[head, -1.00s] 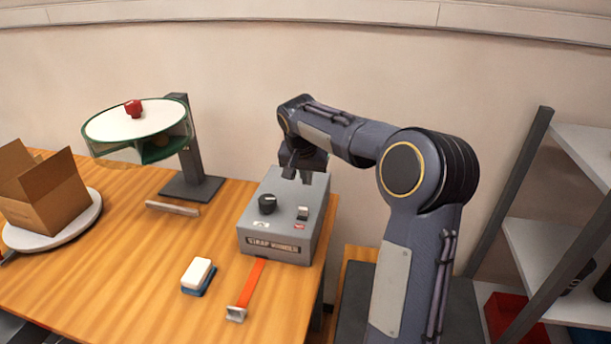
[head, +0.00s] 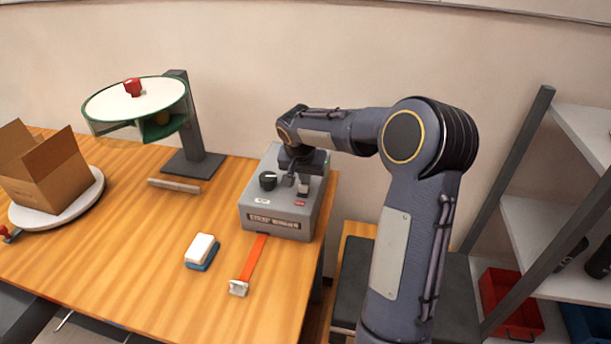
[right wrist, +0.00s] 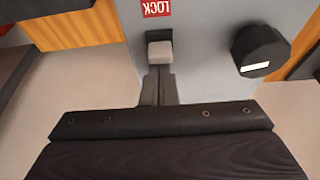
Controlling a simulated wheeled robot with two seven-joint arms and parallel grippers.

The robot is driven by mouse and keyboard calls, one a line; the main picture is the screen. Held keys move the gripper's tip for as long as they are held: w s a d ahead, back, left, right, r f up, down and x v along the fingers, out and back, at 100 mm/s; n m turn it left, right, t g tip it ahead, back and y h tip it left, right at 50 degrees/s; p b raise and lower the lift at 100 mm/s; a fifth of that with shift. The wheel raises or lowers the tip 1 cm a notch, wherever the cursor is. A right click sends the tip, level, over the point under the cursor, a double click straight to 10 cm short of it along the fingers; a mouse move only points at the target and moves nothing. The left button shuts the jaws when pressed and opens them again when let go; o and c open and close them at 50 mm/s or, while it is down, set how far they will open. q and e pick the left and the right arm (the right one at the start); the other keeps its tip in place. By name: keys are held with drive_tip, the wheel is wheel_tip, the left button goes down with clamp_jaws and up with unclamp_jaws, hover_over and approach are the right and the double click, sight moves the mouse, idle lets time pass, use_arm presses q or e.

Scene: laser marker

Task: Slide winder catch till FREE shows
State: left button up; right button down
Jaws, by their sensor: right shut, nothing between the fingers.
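The grey strap winder box (head: 278,228) stands at the table's right edge, with a black knob (head: 268,181) on top. Its small light-grey catch (head: 303,191) sits just behind a red label in the head view. In the right wrist view the catch (right wrist: 160,51) is close to the red LOCK label (right wrist: 158,8); no FREE label is readable. My right gripper (head: 294,181) is low over the box top. In the right wrist view its shut, empty fingers (right wrist: 158,80) are right beside the catch; I cannot tell whether they touch. My left gripper is out of view.
An orange strap (head: 250,262) with a metal end runs from the box front. A blue and white block (head: 201,251) lies to its left. A round drum on a stand (head: 197,130), a cardboard box (head: 55,185) and shelves (head: 560,215) stand farther off.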

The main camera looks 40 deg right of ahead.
sight(303, 196)
drive_tip(key=s+a+b, duration=0.2)
drive_tip(key=shift+a+f, duration=0.15)
drive_tip(key=shift+a, duration=0.25)
drive_tip(key=shift+s+a+b, duration=0.2)
drive_tip(key=shift+s+b, duration=0.05)
drive_tip(key=shift+b, duration=0.05)
drive_tip(key=v, duration=0.8)
drive_tip(key=shift+d, duration=0.1)
